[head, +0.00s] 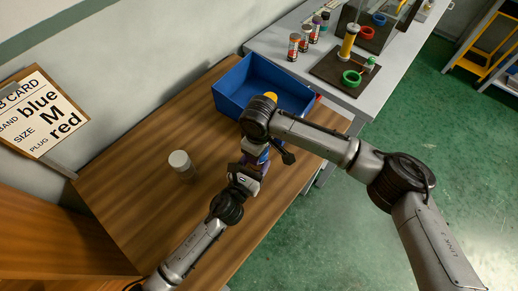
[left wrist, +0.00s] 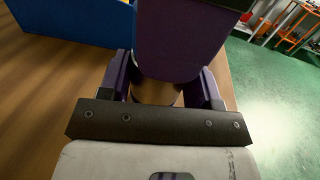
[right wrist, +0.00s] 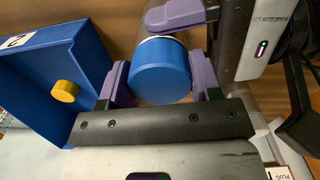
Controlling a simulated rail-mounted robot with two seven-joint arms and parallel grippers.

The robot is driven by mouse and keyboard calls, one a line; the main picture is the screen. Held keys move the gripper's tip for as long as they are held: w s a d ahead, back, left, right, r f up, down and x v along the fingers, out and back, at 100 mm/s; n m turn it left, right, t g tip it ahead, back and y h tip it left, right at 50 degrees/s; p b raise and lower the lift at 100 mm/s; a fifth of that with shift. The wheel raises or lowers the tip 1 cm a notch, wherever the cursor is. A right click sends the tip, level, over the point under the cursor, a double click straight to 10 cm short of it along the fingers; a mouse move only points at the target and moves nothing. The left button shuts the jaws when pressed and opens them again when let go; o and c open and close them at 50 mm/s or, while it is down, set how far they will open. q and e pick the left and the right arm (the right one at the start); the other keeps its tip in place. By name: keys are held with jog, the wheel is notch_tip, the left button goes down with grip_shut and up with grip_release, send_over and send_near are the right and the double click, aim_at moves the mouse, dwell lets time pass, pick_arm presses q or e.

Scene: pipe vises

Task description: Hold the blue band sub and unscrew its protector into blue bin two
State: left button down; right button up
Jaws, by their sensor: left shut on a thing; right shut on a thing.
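My left gripper (head: 246,172) is shut on the sub, which shows as a short metallic piece (left wrist: 157,94) between its purple fingers in the left wrist view. My right gripper (head: 258,150) is just above it and shut on the blue end (right wrist: 160,72) of the sub. A pale ring shows behind this blue end, with a left finger beyond it. I cannot tell whether the blue part is the band or a cap. The blue bin (head: 232,101), marked 2 in the right wrist view (right wrist: 25,62), stands beside the grippers. A yellow round cap (right wrist: 65,91) lies inside it.
A grey cylinder with a pale top (head: 181,165) stands on the wooden table (head: 130,195). A card (head: 40,115) reading blue, M, red hangs at left. Several small canisters and vise stations occupy the grey bench (head: 280,42).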

jog(key=shift+r, duration=0.35)
jog(key=shift+r, duration=0.75)
dwell(0.3)
jog(key=shift+r, duration=2)
pick_arm(q)
jog(key=shift+c, duration=1.1)
grip_release()
